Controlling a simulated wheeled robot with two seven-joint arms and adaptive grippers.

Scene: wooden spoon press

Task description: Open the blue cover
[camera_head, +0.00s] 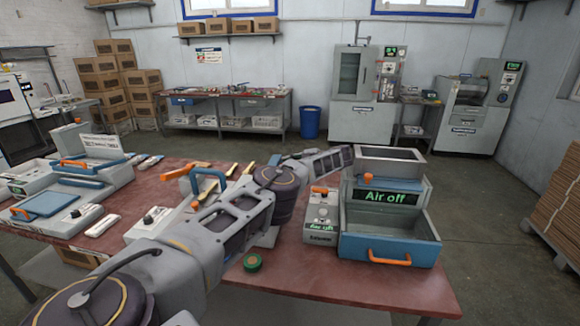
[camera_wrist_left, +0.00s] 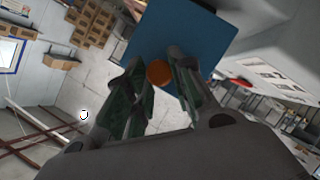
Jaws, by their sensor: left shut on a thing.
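The blue cover (camera_wrist_left: 185,35) fills the upper middle of the left wrist view as a flat blue panel. Its round orange handle (camera_wrist_left: 159,73) sits at the panel's lower edge. My left gripper (camera_wrist_left: 157,80) has its two dark fingers on either side of this handle and is shut on it. In the head view my left arm crosses the table from the lower left, and I cannot make out its fingertips there. My right gripper is not in view.
A grey and blue machine (camera_head: 388,247) with an "Air off" display stands at the table's right. A control box (camera_head: 321,222) stands beside it. A round green object (camera_head: 252,262) lies on the red table (camera_head: 330,285). Other blue-topped devices (camera_head: 45,203) stand at the left.

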